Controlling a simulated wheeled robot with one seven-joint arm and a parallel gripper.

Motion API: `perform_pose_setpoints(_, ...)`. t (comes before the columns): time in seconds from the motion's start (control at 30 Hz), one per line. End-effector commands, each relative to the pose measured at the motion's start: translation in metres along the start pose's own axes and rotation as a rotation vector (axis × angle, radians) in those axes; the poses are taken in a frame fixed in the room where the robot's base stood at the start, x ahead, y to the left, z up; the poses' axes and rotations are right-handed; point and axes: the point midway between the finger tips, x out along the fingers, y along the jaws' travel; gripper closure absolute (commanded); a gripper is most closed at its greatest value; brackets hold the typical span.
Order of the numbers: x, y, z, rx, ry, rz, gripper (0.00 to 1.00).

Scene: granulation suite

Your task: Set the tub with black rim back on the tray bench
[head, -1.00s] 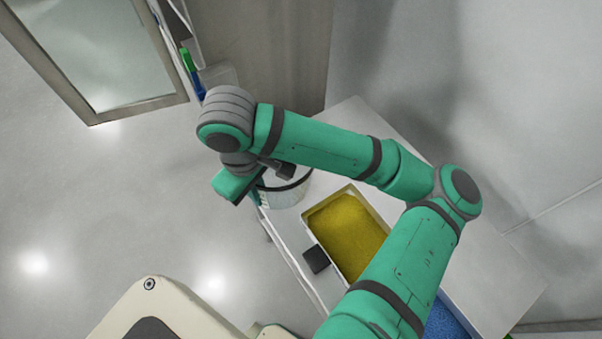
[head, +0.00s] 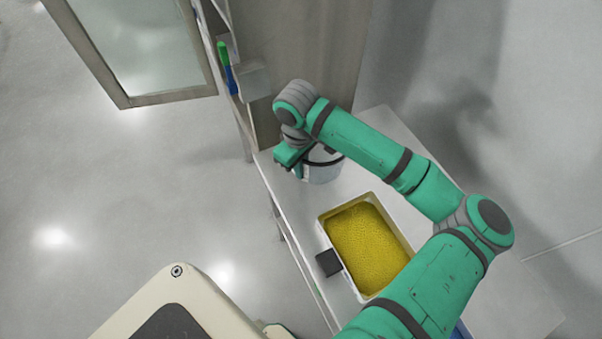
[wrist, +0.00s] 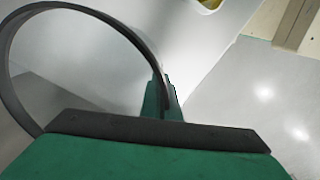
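The tub with black rim (head: 322,172) is a pale, see-through round tub at the far left end of the white tray bench (head: 390,130) in the head view. My gripper (head: 290,158) is at the tub's left side, partly covering it. In the wrist view the black rim (wrist: 98,13) curves across the left and runs between the fingers of my gripper (wrist: 165,98), which are shut on it. The tub looks upright and over the bench top. I cannot tell whether its base touches the bench; the arm hides part of it.
A white tray of yellow granules (head: 365,245) stands on the bench nearer me, with a dark block (head: 328,262) at its left side. A shelf unit with a green and blue item (head: 226,66) stands beyond the bench's far left corner. Bare bench lies right of the tub.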

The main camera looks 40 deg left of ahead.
Motion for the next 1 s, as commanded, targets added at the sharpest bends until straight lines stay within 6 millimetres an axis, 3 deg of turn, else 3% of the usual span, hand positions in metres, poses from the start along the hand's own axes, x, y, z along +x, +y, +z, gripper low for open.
perform_pose_setpoints(0.23,0.031,0.001,0.000,0.000,-0.002,0.000,1.00)
perform_pose_setpoints(0.63,0.036,0.002,0.001,0.003,-0.001,0.001,1.00)
perform_pose_setpoints(0.73,0.036,0.002,0.001,0.003,-0.001,0.001,0.79)
perform_pose_setpoints(1.0,0.036,0.001,0.001,0.002,-0.001,0.001,0.79)
